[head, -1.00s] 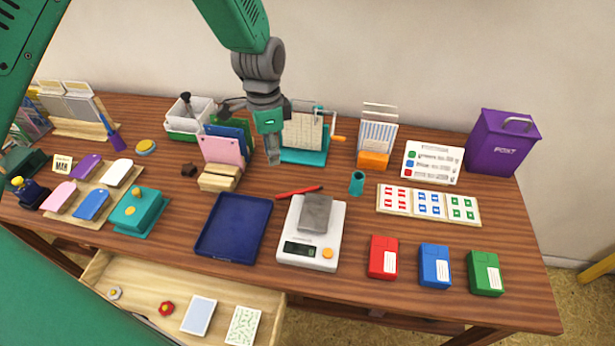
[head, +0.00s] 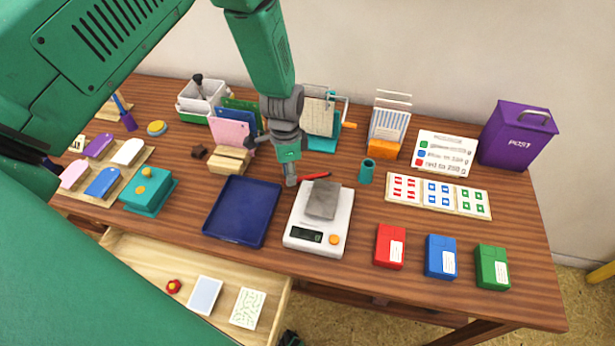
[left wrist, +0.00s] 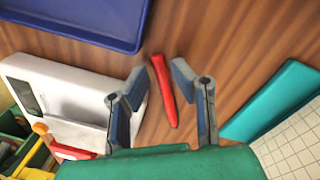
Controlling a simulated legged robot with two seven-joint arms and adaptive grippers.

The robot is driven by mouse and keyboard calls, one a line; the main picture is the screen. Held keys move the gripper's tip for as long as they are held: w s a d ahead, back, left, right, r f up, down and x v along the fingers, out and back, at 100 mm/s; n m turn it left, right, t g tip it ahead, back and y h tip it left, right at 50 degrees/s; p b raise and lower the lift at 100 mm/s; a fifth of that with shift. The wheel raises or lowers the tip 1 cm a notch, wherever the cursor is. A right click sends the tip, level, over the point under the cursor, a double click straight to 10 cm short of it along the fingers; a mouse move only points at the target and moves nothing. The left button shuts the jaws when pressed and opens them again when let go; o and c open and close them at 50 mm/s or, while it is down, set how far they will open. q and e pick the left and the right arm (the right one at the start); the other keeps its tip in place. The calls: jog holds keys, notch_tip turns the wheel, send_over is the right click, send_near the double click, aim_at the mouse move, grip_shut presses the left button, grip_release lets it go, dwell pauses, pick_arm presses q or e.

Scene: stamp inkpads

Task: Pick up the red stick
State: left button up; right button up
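The red stick (head: 316,176) lies on the wooden table behind the white scale, its left end partly hidden by my left gripper (head: 290,180). In the left wrist view the red stick (left wrist: 164,92) shows between the two fingers of my left gripper (left wrist: 159,72). Those fingers are spread apart, pointing down, with nothing held between them. I cannot tell whether they are at the stick's height or still above it. My right gripper cannot be made out.
A teal cup (head: 367,171) stands right of the stick. A card holder with a pink card (head: 234,138) stands behind left. The front drawer (head: 150,256) is open.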

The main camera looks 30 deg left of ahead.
pick_arm(q)
jog(key=shift+f, duration=0.65)
grip_shut()
jog(key=shift+a, duration=0.1)
